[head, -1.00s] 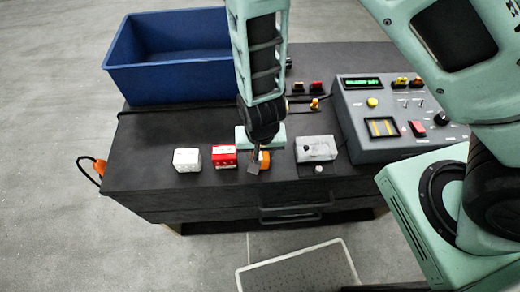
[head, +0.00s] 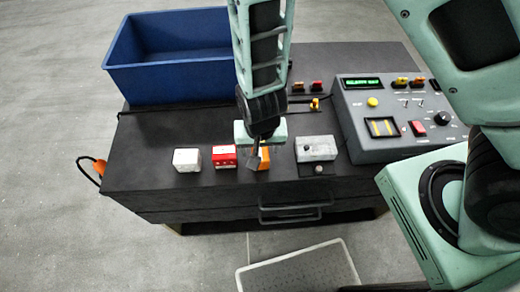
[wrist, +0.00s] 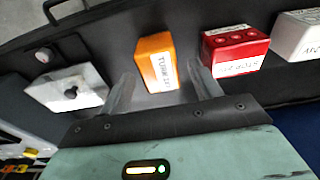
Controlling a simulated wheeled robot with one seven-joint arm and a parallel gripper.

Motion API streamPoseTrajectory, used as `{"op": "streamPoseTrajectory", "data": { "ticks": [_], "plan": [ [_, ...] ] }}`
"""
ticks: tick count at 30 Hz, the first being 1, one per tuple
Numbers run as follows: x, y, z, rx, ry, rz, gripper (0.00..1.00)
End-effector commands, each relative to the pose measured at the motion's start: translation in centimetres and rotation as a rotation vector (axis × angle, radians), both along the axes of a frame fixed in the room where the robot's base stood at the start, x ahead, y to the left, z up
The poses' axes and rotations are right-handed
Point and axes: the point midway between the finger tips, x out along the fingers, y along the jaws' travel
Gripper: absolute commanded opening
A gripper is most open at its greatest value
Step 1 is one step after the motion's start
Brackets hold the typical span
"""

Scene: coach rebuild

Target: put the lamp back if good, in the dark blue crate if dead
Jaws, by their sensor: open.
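An orange lamp block (head: 265,158) stands on the dark bench top (head: 140,150), and its label begins "TURN" in the wrist view (wrist: 156,62). My gripper (head: 255,158) is over it and open. In the wrist view its fingers (wrist: 161,70) are apart on either side of the orange block. I cannot tell whether they touch it. A red block (head: 223,156) labelled "STOP" and a white block (head: 187,160) stand in a row to its left in the head view. The dark blue crate (head: 170,75) sits at the back left; its visible inside looks empty.
A grey box with a dark knob (head: 316,149) is right of the orange block. A grey console (head: 365,155) has a lit green display (head: 361,83), switches and buttons. Small coloured blocks (head: 316,86) lie behind. A pale bin (head: 295,270) stands on the floor in front.

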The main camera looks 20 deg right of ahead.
Motion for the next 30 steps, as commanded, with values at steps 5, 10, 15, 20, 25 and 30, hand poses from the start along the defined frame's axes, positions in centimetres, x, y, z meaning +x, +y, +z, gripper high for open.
{"op": "streamPoseTrajectory", "data": {
  "ticks": [5,10,15,20,25,30],
  "plan": [
    [-0.5,0.2,4.0,0.003,-0.003,0.003,0.63],
    [-0.9,0.3,7.3,0.003,-0.002,0.002,0.63],
    [-1.1,0.2,9.1,0.001,0.0,0.002,0.63],
    [-1.9,0.5,10.6,0.027,0.031,0.038,0.63],
    [-5.0,1.2,15.5,0.123,0.12,0.238,0.63],
    [-8.5,-0.2,21.4,0.153,0.136,0.543,0.63]
  ]
}}
